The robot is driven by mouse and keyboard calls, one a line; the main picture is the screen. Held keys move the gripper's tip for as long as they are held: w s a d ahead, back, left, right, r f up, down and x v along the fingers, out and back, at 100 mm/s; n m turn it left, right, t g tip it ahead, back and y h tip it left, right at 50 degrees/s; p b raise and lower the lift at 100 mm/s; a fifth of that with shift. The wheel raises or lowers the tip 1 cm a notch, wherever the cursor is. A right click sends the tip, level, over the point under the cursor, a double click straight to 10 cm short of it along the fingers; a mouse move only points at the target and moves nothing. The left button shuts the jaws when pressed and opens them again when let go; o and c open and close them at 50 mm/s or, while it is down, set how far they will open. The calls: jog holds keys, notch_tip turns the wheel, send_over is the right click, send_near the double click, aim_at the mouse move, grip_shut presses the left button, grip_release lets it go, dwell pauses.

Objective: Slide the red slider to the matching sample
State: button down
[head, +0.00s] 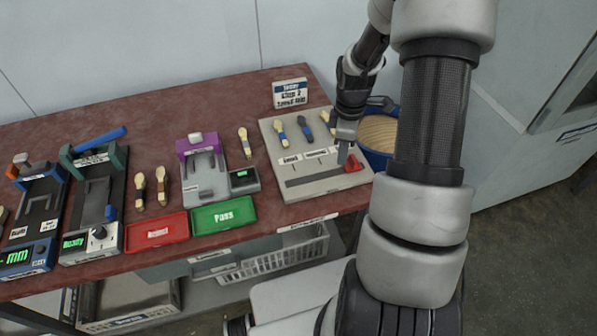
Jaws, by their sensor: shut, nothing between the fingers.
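The red slider (352,163) sits at the right end of a dark slot (312,176) on a grey sample board (297,192). Several wooden spoon samples are mounted along the back of the board, among them one with a blue part (304,128) and a pale one (282,135) to its left. Small white labels (316,153) lie between the samples and the slot. My gripper (343,158) points down, shut and empty, at the left side of the slider. I cannot tell whether it touches the slider.
Left of the board are a green Pass tray (224,216), a red tray (157,233), a purple-topped press (196,145) and loose spoons (161,187). A small sign (290,93) stands behind the board.

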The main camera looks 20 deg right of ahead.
jog(key=shift+r+p, duration=1.9)
jog(key=shift+r, duration=0.95)
jog(key=s+a+r+m+t+p, duration=0.1)
jog(key=s+a+r+m, duration=0.15)
jog(key=r, duration=0.45)
jog(key=s+a+r+m+t+h, duration=0.15)
jog(key=a+r, duration=0.25)
jog(key=r, duration=0.4)
jog(key=s+a+r+m+t+p, duration=0.1)
jog(key=s+a+r+m, duration=0.15)
jog(key=r, duration=0.45)
jog(key=s+a+r+m+t, duration=0.1)
jog(key=s+a+r+m, duration=0.1)
jog(key=s, duration=0.4)
jog(key=s+a+r+m+t+y, duration=0.1)
jog(key=s+a+r+m, duration=0.2)
jog(key=s+r, duration=0.3)
jog(key=shift+a+r+p, duration=0.15)
jog(key=shift+a+p, duration=0.25)
jog(key=shift+a, duration=0.3)
jog(key=shift+m+y, duration=0.25)
